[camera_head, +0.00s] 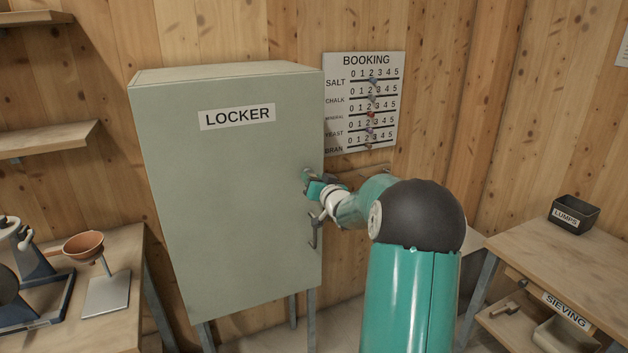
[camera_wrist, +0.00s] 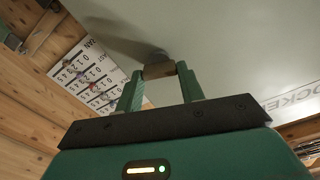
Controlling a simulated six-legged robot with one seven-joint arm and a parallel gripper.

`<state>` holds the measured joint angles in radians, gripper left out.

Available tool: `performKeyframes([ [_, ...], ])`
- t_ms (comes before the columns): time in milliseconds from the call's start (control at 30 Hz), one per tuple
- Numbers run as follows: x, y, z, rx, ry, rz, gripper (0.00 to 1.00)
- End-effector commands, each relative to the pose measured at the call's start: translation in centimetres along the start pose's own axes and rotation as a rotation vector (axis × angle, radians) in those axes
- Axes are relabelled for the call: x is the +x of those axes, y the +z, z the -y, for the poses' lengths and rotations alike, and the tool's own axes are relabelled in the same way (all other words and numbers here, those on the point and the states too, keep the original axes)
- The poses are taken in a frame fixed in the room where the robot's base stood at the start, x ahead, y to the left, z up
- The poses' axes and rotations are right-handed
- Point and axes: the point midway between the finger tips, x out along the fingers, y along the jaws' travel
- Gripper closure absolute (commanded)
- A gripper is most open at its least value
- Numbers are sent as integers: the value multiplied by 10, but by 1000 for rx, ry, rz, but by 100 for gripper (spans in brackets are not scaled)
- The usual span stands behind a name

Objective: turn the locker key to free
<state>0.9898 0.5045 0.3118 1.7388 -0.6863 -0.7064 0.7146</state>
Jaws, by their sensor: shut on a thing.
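The grey-green locker (camera_head: 225,200) stands in the middle of the head view, its door shut, with a sign reading LOCKER. Its door also fills much of the wrist view (camera_wrist: 230,40). My gripper (camera_head: 308,179) is at the right edge of the door, above the door handle (camera_head: 316,232). In the wrist view its two fingers are shut on the brownish key (camera_wrist: 158,71), which sits at a round grey lock (camera_wrist: 158,56) on the door. In the head view the key is mostly hidden by my gripper, and I cannot read any lock markings.
A booking board (camera_head: 364,103) with sliding beads hangs on the wooden wall behind my gripper. A table with a brown bowl (camera_head: 83,246) stands at the left. A sieving table (camera_head: 545,250) with a dark lumps box (camera_head: 574,213) stands at the right.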

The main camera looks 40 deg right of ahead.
Motion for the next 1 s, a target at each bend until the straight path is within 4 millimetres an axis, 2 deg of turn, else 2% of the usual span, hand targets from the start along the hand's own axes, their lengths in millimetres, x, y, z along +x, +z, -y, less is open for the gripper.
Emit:
performKeyframes([
  [1000, 0, 0, -3, 958, -2, -3, 85],
])
